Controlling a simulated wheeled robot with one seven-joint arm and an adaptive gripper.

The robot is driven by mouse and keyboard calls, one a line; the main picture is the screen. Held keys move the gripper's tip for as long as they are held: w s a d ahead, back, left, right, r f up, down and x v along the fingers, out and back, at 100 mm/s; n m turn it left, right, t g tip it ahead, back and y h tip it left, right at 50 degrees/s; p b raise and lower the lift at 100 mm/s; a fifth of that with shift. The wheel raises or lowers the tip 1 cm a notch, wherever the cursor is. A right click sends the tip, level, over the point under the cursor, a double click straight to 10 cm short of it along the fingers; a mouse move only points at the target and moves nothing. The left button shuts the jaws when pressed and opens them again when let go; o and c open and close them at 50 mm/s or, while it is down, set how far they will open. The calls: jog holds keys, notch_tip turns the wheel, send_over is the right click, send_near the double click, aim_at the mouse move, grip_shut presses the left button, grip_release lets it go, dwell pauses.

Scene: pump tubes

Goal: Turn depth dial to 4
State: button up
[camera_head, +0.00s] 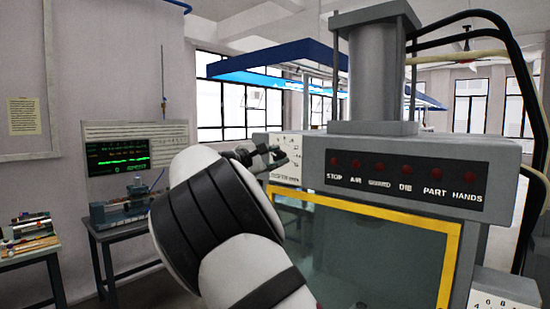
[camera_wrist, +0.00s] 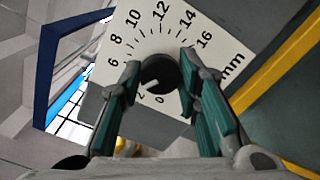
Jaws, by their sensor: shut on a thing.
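The depth dial is a round black knob (camera_wrist: 158,73) on a white scale plate (camera_wrist: 222,62) marked up to 16 mm, seen in the wrist view. Its pale pointer mark seems to lie at the lower left, near the 2; the 4 is hidden behind the left finger. My gripper (camera_wrist: 160,64) has its green-padded fingers on either side of the knob and is shut on it. In the head view my gripper (camera_head: 262,156) is small, at the plate (camera_head: 288,158) on the machine's upper left front; the knob is hard to make out there.
The grey press (camera_head: 420,148) has a lamp panel (camera_head: 400,180) right of the dial. A yellow-framed window (camera_head: 380,225) sits below. Another white plate with numbers (camera_head: 505,295) is at lower right. Benches with equipment (camera_head: 125,210) stand at the left.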

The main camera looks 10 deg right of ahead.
jog(key=o, duration=1.1)
jog(key=shift+o, duration=0.2)
jog(key=shift+a, duration=0.1)
jog(key=v, duration=1.1)
jog(key=shift+s+a, duration=0.25)
jog(key=shift+a, duration=0.05)
